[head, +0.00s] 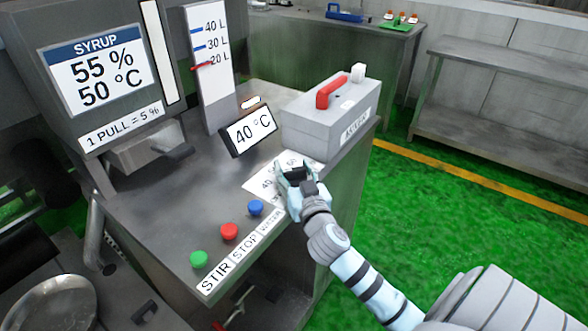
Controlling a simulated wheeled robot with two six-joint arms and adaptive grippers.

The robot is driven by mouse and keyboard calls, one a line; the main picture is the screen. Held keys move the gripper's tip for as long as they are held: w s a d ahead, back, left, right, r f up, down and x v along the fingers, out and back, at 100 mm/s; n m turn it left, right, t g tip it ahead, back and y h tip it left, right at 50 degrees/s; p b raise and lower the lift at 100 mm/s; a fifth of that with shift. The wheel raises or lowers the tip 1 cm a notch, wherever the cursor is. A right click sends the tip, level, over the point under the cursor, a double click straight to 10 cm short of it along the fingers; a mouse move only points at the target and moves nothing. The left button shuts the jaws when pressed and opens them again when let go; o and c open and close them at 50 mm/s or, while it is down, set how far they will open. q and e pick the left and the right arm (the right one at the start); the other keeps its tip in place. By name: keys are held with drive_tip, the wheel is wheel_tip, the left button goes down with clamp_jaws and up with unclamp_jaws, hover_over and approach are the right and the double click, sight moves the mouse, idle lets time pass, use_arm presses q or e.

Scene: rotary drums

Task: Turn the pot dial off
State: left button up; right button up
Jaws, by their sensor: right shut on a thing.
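My right gripper (292,174) reaches in from the lower right and is shut over the middle of a white dial plate (259,184) on the steel console top. The plate carries printed numbers, with 40 and 60 partly readable. The pot dial itself is hidden under the gripper, so I cannot see which way it points. A tilted display (250,131) just behind the plate reads 40 °C. My left gripper is not in view.
Green (199,259), red (229,231) and blue (256,207) buttons sit left of the gripper. A grey box with a red lever (333,92) stands close behind it. A syrup panel (97,72) reads 55 % and 50 °C. Green floor lies open to the right.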

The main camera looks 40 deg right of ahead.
drive_tip(key=n+y, duration=0.2)
drive_tip(key=y, duration=0.2)
drive_tip(key=n+t+y, duration=0.1)
drive_tip(key=n+y, duration=0.2)
drive_tip(key=y, duration=0.1)
drive_tip(key=shift+n, duration=0.3)
drive_tip(key=shift+n+y+b, duration=0.6)
drive_tip(key=shift+n+y, duration=0.3)
drive_tip(key=shift+y, duration=0.8)
drive_tip(key=shift+g+y, duration=0.3)
drive_tip(key=o, duration=1.2)
drive_tip(key=shift+s, duration=0.1)
drive_tip(key=shift+c, duration=0.2)
